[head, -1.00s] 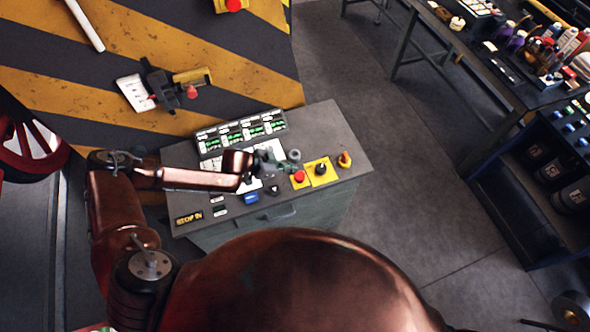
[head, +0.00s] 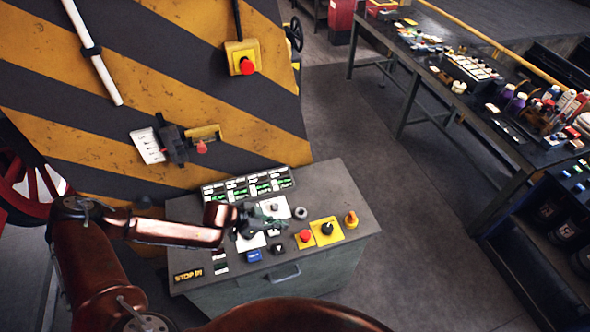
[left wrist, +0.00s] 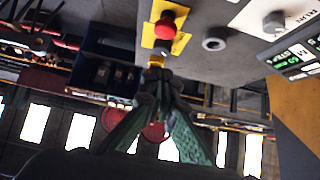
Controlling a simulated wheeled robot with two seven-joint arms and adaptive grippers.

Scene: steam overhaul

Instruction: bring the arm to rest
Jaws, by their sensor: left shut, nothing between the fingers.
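My left arm comes in from the left in the head view. Its gripper (head: 272,219) hangs over the top of the grey control console (head: 345,193), left of the red button (head: 305,236). In the left wrist view the green fingers (left wrist: 155,100) come together at their tips with nothing between them. The console's red and yellow controls show just beyond the tips there. I cannot tell how high the gripper is above the console. My right gripper is in neither view.
A yellow and black striped wall (head: 130,70) stands behind the console, with a red stop button (head: 246,66) on a yellow box. A cluttered workbench (head: 440,110) is at the right. A dark shelf unit (head: 530,265) stands at the lower right. Open floor (head: 400,200) lies between console and bench.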

